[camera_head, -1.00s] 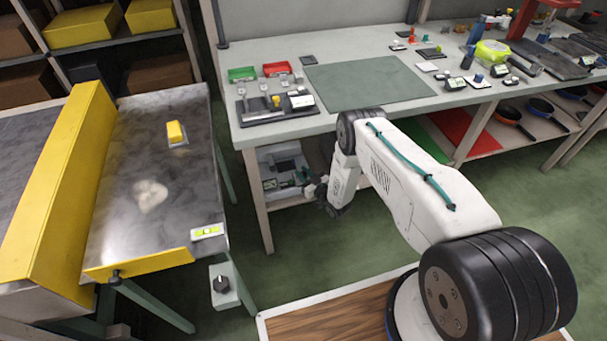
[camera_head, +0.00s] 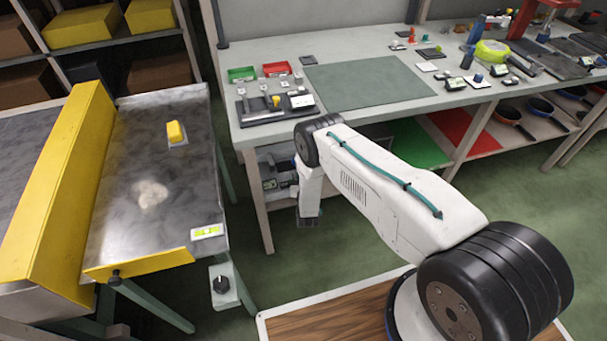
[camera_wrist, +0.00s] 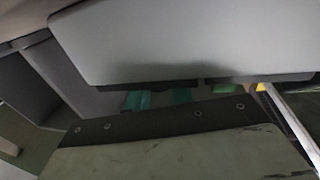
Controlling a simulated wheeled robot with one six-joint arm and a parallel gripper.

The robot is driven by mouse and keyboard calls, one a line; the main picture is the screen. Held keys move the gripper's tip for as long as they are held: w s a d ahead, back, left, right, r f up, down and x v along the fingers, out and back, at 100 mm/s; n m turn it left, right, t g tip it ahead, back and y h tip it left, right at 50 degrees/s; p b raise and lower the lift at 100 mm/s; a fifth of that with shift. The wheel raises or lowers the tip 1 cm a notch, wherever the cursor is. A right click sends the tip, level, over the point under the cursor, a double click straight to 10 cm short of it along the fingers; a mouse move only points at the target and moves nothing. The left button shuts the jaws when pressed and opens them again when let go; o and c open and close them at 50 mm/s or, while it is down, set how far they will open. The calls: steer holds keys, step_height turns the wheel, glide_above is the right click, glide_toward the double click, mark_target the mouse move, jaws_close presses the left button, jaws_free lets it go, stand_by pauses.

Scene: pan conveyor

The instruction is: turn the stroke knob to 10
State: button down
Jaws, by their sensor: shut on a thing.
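A black knob (camera_head: 221,285), which I take to be the stroke knob, sits on a pale grey box (camera_head: 231,301) below the front right corner of the metal pan (camera_head: 190,115). Its scale is too small to read. My gripper (camera_head: 308,219) hangs low by the workbench's front left side, to the right of the knob and well apart from it. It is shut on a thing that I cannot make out. In the wrist view a large pale grey shape (camera_wrist: 190,45) fills the top, and the knob does not show.
A yellow guard (camera_head: 55,190) runs along the pan's left side. A yellow block (camera_head: 175,132) and a level (camera_head: 207,232) lie on the pan. The workbench (camera_head: 270,62) carries trays and tools. Green floor (camera_head: 255,225) is open between pan and workbench.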

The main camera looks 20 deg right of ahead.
steer(key=shift+m+h, duration=0.3)
steer(key=shift+h, duration=0.1)
steer(key=c, duration=1.3)
jaws_free()
steer(key=shift+o, duration=0.2)
steer(key=shift+s, duration=0.1)
steer(key=v, duration=0.7)
steer(key=shift+s, duration=0.3)
steer(key=shift+a, duration=0.1)
